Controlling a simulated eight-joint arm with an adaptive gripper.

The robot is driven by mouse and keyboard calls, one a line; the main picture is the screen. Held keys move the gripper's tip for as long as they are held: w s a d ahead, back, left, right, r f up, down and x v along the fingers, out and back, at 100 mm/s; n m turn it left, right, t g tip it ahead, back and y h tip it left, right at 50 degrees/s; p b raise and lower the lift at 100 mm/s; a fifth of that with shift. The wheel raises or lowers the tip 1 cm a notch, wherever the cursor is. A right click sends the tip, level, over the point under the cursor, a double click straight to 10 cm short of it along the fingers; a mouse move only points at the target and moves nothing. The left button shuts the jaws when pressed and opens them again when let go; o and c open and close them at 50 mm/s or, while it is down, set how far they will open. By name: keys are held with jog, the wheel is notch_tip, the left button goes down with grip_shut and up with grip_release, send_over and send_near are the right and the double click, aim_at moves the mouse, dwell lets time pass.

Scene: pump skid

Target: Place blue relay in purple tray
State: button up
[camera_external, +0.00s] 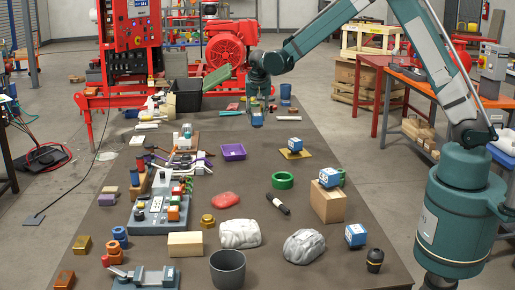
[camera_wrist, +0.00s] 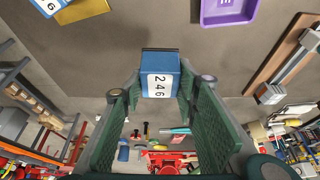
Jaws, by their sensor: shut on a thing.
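My gripper (camera_external: 258,108) is over the far part of the table. It is shut on a blue relay (camera_wrist: 160,62) with a white label reading 246, held between the green finger pads. The relay also shows below the fingers in the external view (camera_external: 257,120). The purple tray (camera_external: 233,152) lies on the table, nearer the camera and left of my gripper. Its inside looks empty apart from a small marking. In the wrist view the tray (camera_wrist: 206,20) is at the top right, apart from the held relay.
Other blue cubes sit on a yellow plate (camera_external: 294,154), on a cardboard box (camera_external: 328,204) and on the table (camera_external: 355,235). Bare table separates my gripper from the tray.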

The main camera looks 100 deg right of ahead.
jog(key=w+a+b, duration=0.3)
jog(key=w+a, duration=0.5)
jog(key=w, duration=0.3)
jog(key=shift+w+a+r, duration=0.25)
jog(key=shift+r, duration=0.05)
jog(key=shift+f, duration=0.1)
send_near(233, 152)
jog(key=shift+s+d+r+b, duration=0.1)
jog(key=shift+d+r+b, duration=0.25)
jog(key=shift+r+b, duration=0.1)
jog(key=shift+f, duration=0.15)
jog(key=shift+f+b, duration=0.3)
jog(key=shift+f, duration=1.5)
jog(key=shift+f, duration=0.1)
jog(key=o, duration=0.7)
jog(key=shift+c, duration=0.2)
jog(key=shift+o, duration=0.2)
